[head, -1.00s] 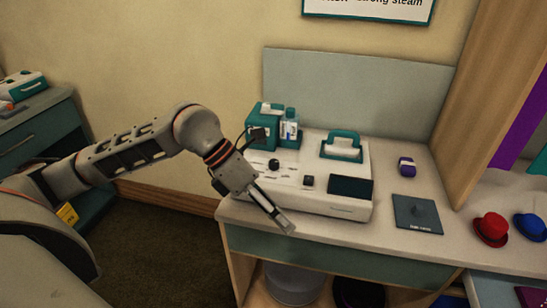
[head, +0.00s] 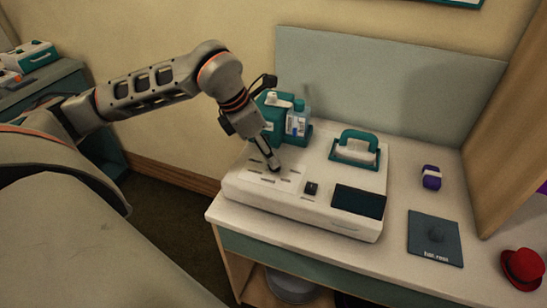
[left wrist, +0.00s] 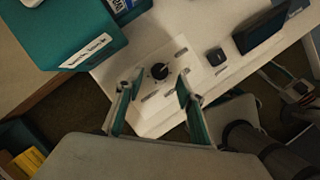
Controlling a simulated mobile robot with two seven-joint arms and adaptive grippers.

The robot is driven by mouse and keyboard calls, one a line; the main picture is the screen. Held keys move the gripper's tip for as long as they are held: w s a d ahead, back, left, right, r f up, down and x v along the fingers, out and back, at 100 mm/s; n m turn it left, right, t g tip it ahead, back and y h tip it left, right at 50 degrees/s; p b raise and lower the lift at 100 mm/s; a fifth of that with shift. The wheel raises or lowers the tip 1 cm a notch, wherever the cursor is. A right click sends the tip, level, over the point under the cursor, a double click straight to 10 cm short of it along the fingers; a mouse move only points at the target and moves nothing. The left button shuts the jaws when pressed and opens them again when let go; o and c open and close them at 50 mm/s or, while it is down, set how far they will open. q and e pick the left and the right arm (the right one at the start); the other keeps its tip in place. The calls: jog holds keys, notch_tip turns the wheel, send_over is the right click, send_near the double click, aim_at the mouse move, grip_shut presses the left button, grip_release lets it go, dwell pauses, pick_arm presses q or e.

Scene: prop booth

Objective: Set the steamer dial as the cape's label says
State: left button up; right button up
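The white steamer (head: 300,210) stands on the table, with a black button (head: 311,188) and a dark panel (head: 358,201) on top. Its round black dial (left wrist: 159,71) shows in the left wrist view, with short marks around it on a light plate. My left gripper (head: 271,165) points down at the dial in the head view and partly covers it. In the left wrist view its fingers are apart, one on each side of the dial; whether they touch it I cannot tell. What looks like my right gripper (left wrist: 282,80) shows small at the right. No cape is visible.
A teal box (head: 270,105) and a bottle (head: 298,120) stand close behind my left gripper. A teal-handled iron (head: 356,147) rests on the steamer's back right. A purple-white item (head: 431,177), a dark mat (head: 435,240) and a red hat (head: 522,268) lie to the right.

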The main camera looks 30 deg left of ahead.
pick_arm(q)
jog(key=x, duration=0.2)
jog(key=shift+w+f, duration=0.1)
jog(key=shift+f, duration=0.25)
jog(key=shift+w+d+f, duration=0.15)
jog(key=shift+w+f, duration=0.05)
jog(key=shift+f, duration=0.3)
grip_shut()
pick_arm(e)
jog(key=shift+w+r, duration=0.25)
jog(key=shift+w, duration=0.2)
